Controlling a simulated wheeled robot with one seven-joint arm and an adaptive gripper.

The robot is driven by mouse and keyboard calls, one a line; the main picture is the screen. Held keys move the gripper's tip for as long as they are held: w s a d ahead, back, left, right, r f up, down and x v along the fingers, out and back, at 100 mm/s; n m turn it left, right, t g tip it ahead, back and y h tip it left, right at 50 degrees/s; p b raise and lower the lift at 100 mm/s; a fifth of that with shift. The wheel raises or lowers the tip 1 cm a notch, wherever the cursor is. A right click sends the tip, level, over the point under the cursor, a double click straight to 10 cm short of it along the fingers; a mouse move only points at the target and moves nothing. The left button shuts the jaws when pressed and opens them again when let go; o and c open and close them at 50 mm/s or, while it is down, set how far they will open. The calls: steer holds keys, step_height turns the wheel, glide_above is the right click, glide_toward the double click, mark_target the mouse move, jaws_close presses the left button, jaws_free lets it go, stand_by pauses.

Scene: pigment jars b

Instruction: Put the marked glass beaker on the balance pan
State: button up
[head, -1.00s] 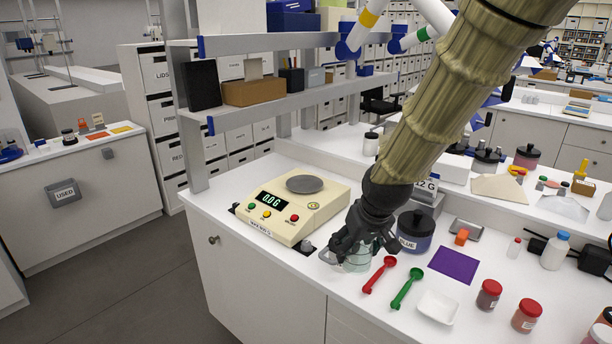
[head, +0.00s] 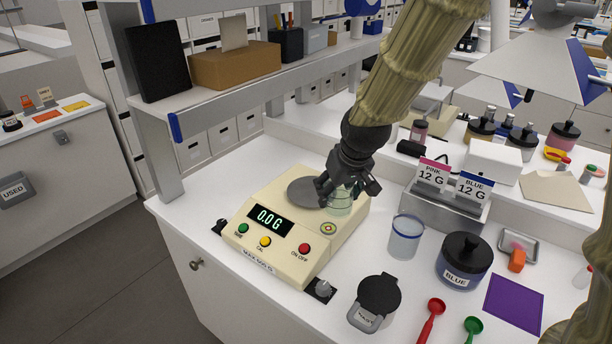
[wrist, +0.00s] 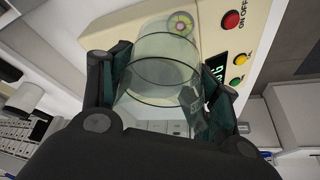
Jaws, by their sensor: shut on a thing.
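The glass beaker (head: 340,203) is clear with a faint green tint; its mark cannot be made out. My gripper (head: 340,188) is shut on it, with a finger on each side of the glass in the wrist view (wrist: 163,85). The cream balance (head: 285,260) stands on the bench and reads 0.0 G. Its round grey pan (head: 303,192) is bare on its left part. The beaker is at the right side of the pan, over the balance body. The gripper partly hides the beaker, and I cannot tell its height above the balance.
A clear blue-rimmed beaker (head: 404,240), a lidded black container (head: 376,298) and a blue pigment jar (head: 463,262) stand right of the balance. A card holder (head: 445,210) stands behind them. A shelf (head: 240,88) overhangs the bench at the back left.

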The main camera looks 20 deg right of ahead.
steer(key=w+p, duration=0.1)
steer(key=w, duration=0.4)
steer(key=w+a+f+p, duration=0.1)
steer(key=w+p, duration=0.1)
steer(key=w, duration=0.3)
steer(key=w+p, duration=0.2)
steer(key=w, duration=0.3)
steer(key=shift+a+f, duration=0.15)
steer(key=shift+a, duration=0.25)
steer(key=shift+f+p, duration=0.9)
steer(key=shift+f, duration=0.85)
steer(key=shift+f, duration=0.15)
steer(key=o, duration=1.4)
steer(key=shift+o, duration=0.2)
steer(key=shift+r, duration=0.25)
steer(key=b+v, duration=0.3)
steer(key=v, duration=0.8)
steer(key=shift+s+r, duration=0.2)
steer(key=shift+r, duration=0.15)
